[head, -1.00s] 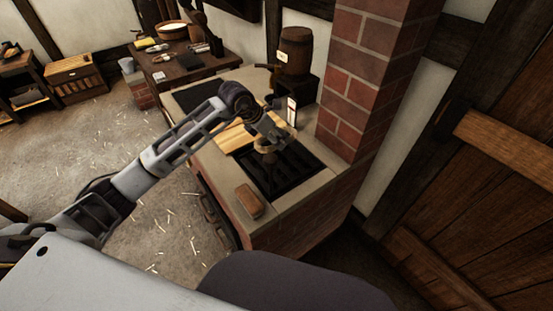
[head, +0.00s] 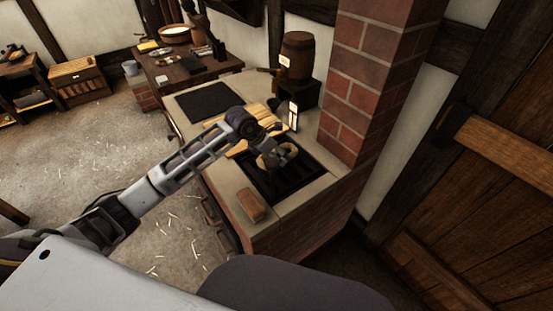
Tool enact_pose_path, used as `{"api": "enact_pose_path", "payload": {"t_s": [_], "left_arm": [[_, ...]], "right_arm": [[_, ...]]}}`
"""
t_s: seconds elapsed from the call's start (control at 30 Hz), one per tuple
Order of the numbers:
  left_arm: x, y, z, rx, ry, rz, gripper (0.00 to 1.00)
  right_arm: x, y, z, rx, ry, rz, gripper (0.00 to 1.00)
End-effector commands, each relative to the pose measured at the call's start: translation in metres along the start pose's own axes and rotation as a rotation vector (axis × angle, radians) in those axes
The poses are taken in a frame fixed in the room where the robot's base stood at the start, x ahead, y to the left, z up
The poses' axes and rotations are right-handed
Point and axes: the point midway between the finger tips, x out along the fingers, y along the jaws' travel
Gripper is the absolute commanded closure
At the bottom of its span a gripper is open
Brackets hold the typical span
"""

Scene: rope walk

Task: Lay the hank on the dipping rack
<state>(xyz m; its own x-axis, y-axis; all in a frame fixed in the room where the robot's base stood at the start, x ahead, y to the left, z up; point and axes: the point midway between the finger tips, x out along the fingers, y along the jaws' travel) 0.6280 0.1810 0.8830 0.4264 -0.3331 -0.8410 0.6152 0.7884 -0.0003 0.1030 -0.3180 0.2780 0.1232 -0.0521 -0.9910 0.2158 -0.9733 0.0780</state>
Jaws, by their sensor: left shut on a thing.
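The hank (head: 269,160) is a tan coil in my left gripper (head: 281,155), which is shut on it. The gripper and my arm hide part of the coil. The dark slatted grate, which looks like the dipping rack (head: 290,188), is set in the top of the brick-sided counter. The hank is over the far part of this grate. I cannot tell whether it touches the slats. My right gripper is not in view.
A brown block (head: 251,206) lies on the counter's near corner. A wooden board (head: 238,148) and a dark mat (head: 211,101) lie beyond the grate. A brick pillar (head: 375,85) rises at the right, and a barrel (head: 297,55) stands behind.

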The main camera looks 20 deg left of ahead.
Motion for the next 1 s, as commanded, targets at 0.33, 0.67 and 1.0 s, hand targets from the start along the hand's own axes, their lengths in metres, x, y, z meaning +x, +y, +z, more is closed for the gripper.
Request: {"api": "enact_pose_path", "payload": {"t_s": [0.33,0.67,1.0], "left_arm": [[0.027,0.000,-0.018,-0.001,0.001,-0.001,0.55],[0.028,0.000,-0.019,0.000,0.000,0.000,0.55],[0.030,0.000,-0.019,0.000,0.001,0.000,0.08]], "right_arm": [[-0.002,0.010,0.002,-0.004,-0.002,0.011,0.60],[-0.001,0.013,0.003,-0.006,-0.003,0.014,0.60],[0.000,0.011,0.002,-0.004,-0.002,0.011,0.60]]}}
